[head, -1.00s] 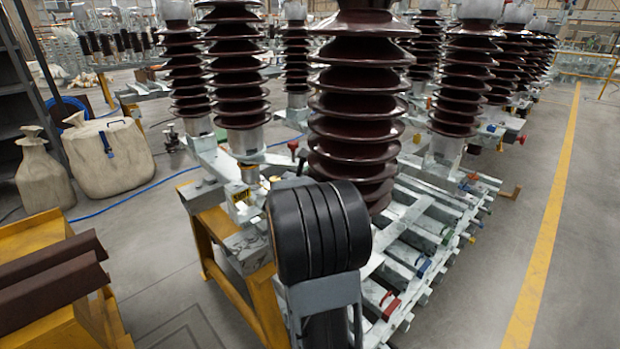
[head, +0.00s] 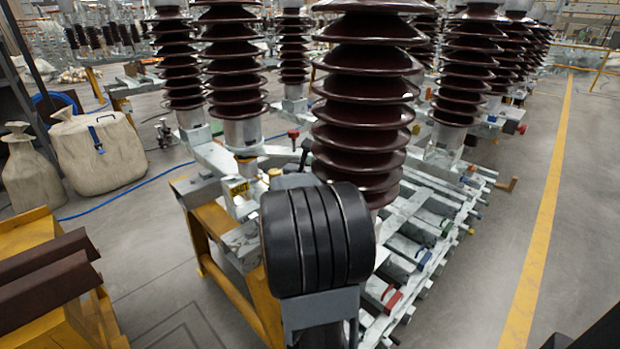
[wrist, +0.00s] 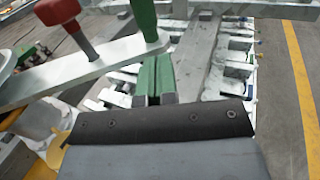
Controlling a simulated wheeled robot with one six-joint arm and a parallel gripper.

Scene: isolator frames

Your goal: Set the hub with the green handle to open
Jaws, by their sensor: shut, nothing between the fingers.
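The green handle (wrist: 144,18) stands upright at the right end of a pale grey bar (wrist: 95,70) in the wrist view. My gripper (wrist: 158,58) is shut and empty. Its two green fingers lie side by side, just below the handle's foot in the picture; I cannot tell whether they touch it. In the head view my arm's black joint hides the gripper. A dark thin rod (head: 305,153) beside a red knob (head: 293,134) may be the handle.
Tall brown ribbed insulators (head: 364,110) stand close around the arm on a grey frame (head: 408,246) carrying small coloured handles. A yellow stand (head: 228,284) is below. Sacks (head: 98,154) and a yellow trestle (head: 45,310) are left. Open floor (head: 480,270) lies right.

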